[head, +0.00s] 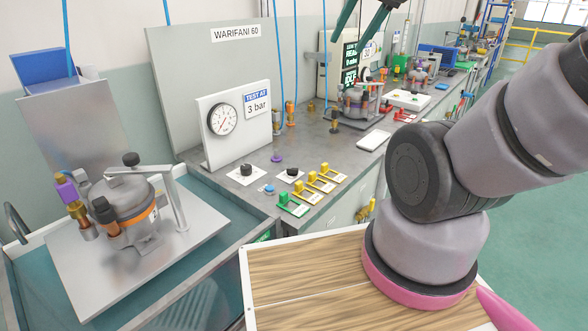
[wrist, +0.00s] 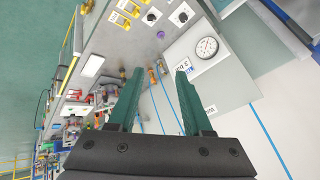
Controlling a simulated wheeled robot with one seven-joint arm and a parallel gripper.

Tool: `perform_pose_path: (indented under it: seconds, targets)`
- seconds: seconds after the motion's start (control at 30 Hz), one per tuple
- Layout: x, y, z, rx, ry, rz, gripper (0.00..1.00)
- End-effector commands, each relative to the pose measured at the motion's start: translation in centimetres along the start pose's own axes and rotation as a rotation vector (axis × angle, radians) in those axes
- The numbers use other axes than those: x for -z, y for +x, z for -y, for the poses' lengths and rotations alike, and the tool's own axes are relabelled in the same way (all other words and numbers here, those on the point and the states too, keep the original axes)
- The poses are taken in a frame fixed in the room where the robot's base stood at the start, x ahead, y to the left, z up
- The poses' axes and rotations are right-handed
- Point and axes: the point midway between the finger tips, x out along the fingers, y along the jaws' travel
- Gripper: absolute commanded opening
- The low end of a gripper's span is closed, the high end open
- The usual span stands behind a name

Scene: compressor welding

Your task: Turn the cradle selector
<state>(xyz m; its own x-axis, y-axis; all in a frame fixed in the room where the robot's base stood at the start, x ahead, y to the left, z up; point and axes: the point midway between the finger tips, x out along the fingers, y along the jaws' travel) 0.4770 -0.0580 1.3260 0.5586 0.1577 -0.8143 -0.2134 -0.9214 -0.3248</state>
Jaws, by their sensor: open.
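Two small black knobs on white square plates sit on the grey bench in the head view, a left knob (head: 246,169) and a right knob (head: 292,172). Their labels are too small to read, so I cannot tell which is the cradle selector. Both knobs also show near the top of the wrist view, one (wrist: 183,17) beside the gauge panel and the other (wrist: 151,18) by the yellow parts. My gripper (wrist: 160,72) is open and empty, its green fingers apart. In the head view my gripper (head: 348,38) hangs at the top, well above and away from both knobs.
A gauge panel (head: 241,124) stands behind the knobs. Yellow and green toggle-like parts (head: 322,182) line the bench's front right. A compressor (head: 122,207) sits on a tilted metal plate over the teal basin at left. A wooden-topped surface (head: 300,270) lies in front.

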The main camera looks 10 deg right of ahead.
Motion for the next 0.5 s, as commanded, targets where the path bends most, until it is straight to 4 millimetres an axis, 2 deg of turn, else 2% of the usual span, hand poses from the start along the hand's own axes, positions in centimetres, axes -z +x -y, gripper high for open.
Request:
perform_pose_path:
  seconds: [0.17, 0.27, 0.5]
  targets:
    - [2.6, 3.9, 0.3, -0.069, -0.188, 0.086, 0.50]
    - [4.2, 7.0, 0.5, -0.103, -0.334, 0.151, 0.50]
    - [6.7, 15.8, 0.7, -0.128, -0.684, 0.315, 0.50]
